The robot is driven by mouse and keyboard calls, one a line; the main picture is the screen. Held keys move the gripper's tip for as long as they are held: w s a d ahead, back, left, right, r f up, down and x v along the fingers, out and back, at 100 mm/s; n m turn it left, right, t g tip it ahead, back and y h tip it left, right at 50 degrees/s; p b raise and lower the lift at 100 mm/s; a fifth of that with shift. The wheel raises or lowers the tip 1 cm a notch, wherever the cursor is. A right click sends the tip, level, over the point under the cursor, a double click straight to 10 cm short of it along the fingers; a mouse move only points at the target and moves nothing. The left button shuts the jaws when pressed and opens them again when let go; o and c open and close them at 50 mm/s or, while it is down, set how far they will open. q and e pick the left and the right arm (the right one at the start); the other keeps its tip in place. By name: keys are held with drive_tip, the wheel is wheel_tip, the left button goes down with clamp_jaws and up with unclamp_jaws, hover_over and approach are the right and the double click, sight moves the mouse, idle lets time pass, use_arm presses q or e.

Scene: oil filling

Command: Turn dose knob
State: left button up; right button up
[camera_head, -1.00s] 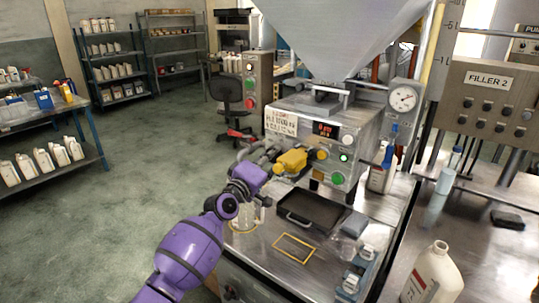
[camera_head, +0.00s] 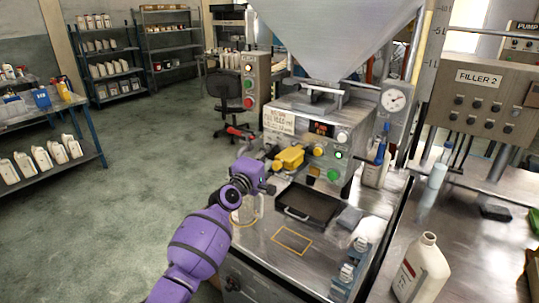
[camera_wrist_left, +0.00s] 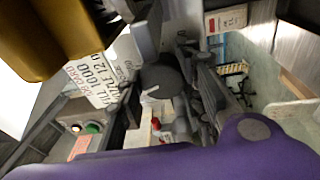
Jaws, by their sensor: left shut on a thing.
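My left gripper (camera_head: 260,154) is at the left side of the grey filling machine (camera_head: 318,112), beside the yellow part (camera_head: 289,159). In the left wrist view, the gripper's dark fingers (camera_wrist_left: 166,82) are closed around a dark round knob (camera_wrist_left: 160,78) with a pale mark on it; this looks like the dose knob. In the head view the knob is hidden behind my purple wrist and gripper. The label plate (camera_head: 279,120) is just above; it also shows in the left wrist view (camera_wrist_left: 92,80). My right gripper is in neither view.
A black tray (camera_head: 307,207) lies on the steel bench below the machine front. A yellow outlined square (camera_head: 292,241) and a white bottle (camera_head: 422,268) are to the right of my arm. A control post (camera_head: 250,80) stands behind. The floor at left is clear.

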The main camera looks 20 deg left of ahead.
use_arm(q)
drive_tip(key=shift+r, duration=0.4)
drive_tip(key=o, duration=1)
drive_tip(key=shift+o, duration=0.4)
drive_tip(key=shift+d+f, duration=0.1)
drive_tip(key=v, duration=1.2)
